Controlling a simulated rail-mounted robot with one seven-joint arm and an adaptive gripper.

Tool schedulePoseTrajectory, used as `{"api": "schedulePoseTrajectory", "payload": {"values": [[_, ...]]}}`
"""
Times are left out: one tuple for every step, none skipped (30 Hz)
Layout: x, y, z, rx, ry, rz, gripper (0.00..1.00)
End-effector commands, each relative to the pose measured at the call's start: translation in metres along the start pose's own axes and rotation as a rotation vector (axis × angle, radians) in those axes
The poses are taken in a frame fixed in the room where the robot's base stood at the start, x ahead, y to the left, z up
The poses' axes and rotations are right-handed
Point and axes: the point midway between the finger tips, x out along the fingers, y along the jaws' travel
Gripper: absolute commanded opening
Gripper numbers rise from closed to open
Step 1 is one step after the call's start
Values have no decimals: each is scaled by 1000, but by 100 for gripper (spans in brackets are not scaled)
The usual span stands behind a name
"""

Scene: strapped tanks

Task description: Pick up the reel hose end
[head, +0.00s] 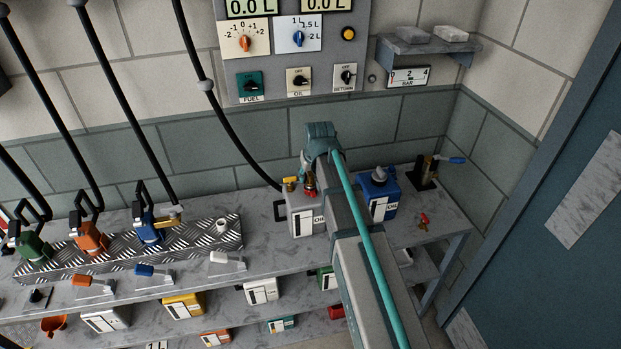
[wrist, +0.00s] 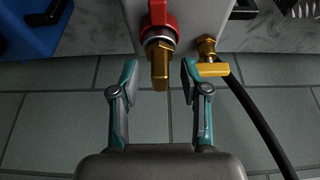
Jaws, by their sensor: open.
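In the wrist view my gripper (wrist: 158,78) is open, with a brass spout (wrist: 160,70) below a red fitting (wrist: 158,18) between its fingers. A gap shows on both sides of the spout. Right of the right finger, a black hose (wrist: 252,112) runs to a brass coupling with a yellow lever (wrist: 212,69). I cannot tell for certain which of these is the reel hose end. In the head view the red fitting (head: 309,186) is on top of a pale OIL tank (head: 307,222), and the black hose (head: 240,141) comes down from the panel. My arm hides the fingers there.
A blue tank (head: 379,200) stands right of my arm. Coloured nozzles, including an orange one (head: 92,238), sit on a tread plate (head: 195,238) at the left. The shelf below holds several more tanks. A wall panel (head: 290,55) with knobs is behind.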

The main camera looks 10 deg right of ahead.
Motion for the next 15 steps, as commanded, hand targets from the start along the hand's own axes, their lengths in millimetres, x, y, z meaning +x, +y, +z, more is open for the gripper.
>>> {"api": "schedulePoseTrajectory", "payload": {"values": [[3,0,0,0,-2,0,46],[4,0,0,0,-1,0,46],[5,0,0,0,-1,0,46],[6,0,0,0,-1,0,46],[6,0,0,0,-1,0,46],[6,0,0,0,0,0,46],[6,0,0,0,0,0,46],[6,0,0,0,0,0,46],[6,0,0,0,0,0,46],[6,0,0,0,0,0,46],[6,0,0,0,0,0,41],[6,0,0,0,0,0,34],[6,0,0,0,0,0,29],[6,0,0,0,0,0,24],[6,0,0,0,0,0,18]]}}
